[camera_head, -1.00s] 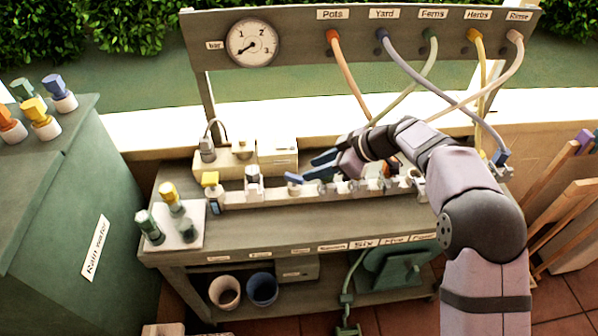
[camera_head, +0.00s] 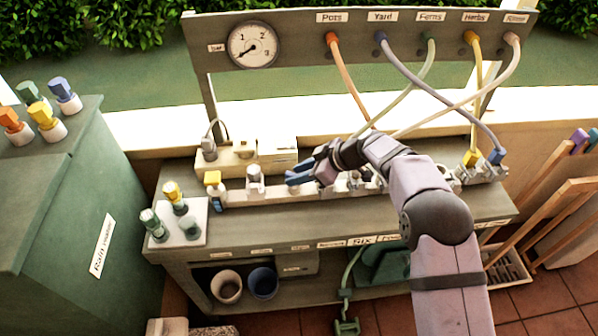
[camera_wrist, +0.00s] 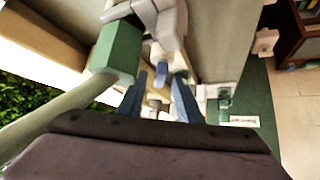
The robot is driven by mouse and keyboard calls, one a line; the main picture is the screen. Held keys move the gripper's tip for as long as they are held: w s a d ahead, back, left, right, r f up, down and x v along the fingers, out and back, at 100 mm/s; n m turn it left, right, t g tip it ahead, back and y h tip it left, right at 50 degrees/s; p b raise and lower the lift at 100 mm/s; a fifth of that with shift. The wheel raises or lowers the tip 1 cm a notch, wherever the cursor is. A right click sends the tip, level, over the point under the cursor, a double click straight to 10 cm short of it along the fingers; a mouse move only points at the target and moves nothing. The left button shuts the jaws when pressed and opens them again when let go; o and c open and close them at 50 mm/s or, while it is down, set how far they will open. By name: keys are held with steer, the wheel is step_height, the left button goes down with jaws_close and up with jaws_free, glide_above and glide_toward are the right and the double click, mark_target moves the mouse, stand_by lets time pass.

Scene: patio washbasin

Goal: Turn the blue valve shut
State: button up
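My gripper (camera_head: 298,178) is low over the bench-top row of valves, its blue fingers pointing left. In the wrist view the fingers (camera_wrist: 160,100) stand apart with nothing visibly held. A small blue piece (camera_wrist: 162,72) shows beyond and between the fingertips; it looks like the blue valve's handle, but I cannot tell if the fingers touch it. In the head view the gripper hides the blue valve's place, and its handle cannot be made out apart from the blue fingers. A pale-topped valve (camera_head: 255,180) stands just left of the fingers.
A yellow-handled valve (camera_head: 214,184) is farther left on the row. A green hose connector (camera_wrist: 115,48) is close on the left in the wrist view. Several hoses hang from the panel behind. A pressure gauge (camera_head: 253,45) is on the panel's left. The bench front (camera_head: 290,222) is clear.

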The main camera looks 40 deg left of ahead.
jaws_close()
